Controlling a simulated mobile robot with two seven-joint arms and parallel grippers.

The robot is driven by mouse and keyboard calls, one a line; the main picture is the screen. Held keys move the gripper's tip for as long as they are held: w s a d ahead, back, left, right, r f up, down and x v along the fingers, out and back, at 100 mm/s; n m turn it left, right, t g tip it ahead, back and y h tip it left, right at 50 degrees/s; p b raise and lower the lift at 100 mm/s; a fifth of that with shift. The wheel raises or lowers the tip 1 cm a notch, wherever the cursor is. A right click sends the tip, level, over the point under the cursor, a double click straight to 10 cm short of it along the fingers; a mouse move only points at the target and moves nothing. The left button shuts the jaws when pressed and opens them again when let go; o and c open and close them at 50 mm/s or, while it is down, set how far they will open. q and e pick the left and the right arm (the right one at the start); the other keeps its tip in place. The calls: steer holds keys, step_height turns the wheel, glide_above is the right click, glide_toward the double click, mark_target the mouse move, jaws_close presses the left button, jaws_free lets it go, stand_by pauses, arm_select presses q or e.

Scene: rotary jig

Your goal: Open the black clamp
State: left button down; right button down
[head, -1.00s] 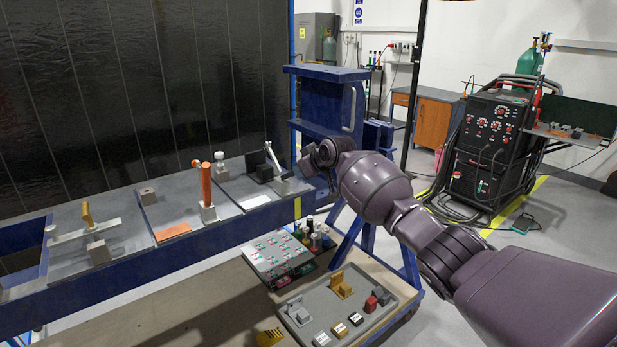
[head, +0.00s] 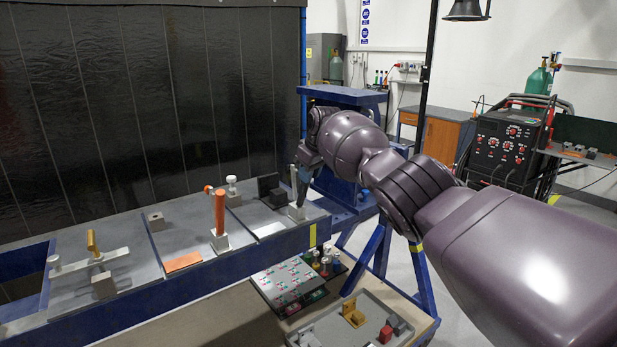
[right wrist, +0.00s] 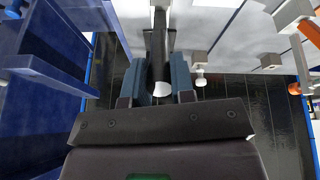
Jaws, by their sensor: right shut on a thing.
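The black clamp stands at the right end of the blue-framed jig. Its black block (head: 268,187) sits on a grey plate, and its pale base (head: 297,212) is just right of it. The clamp's lever stands roughly upright above that base, largely covered by my gripper in the head view. My right gripper (head: 302,186) comes down from the right at the lever. In the right wrist view, the lever (right wrist: 158,45) lies between the two blue fingers of my right gripper (right wrist: 159,82), with a white tip showing. The fingers are shut on it. My left gripper is not in view.
An orange-handled clamp (head: 220,210) and a yellow-handled clamp (head: 93,243) stand farther left on the jig. A blue stand (head: 345,97) rises close behind my right arm. A button panel (head: 290,283) and a grey tray (head: 412,322) lie on the lower board.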

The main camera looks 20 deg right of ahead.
steer(key=shift+w+a+r, duration=0.1)
steer(key=shift+w+a, duration=0.05)
steer(key=shift+w, duration=0.05)
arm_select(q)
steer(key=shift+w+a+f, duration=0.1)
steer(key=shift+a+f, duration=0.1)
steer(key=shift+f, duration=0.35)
arm_select(e)
steer(key=shift+w, duration=0.1)
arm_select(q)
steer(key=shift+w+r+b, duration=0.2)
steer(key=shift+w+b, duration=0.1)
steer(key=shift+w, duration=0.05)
arm_select(e)
steer(key=shift+r+g, duration=0.15)
steer(key=shift+g, duration=0.15)
steer(key=c, duration=1)
jaws_free()
steer(key=shift+w, duration=0.15)
steer(key=shift+o, duration=0.2)
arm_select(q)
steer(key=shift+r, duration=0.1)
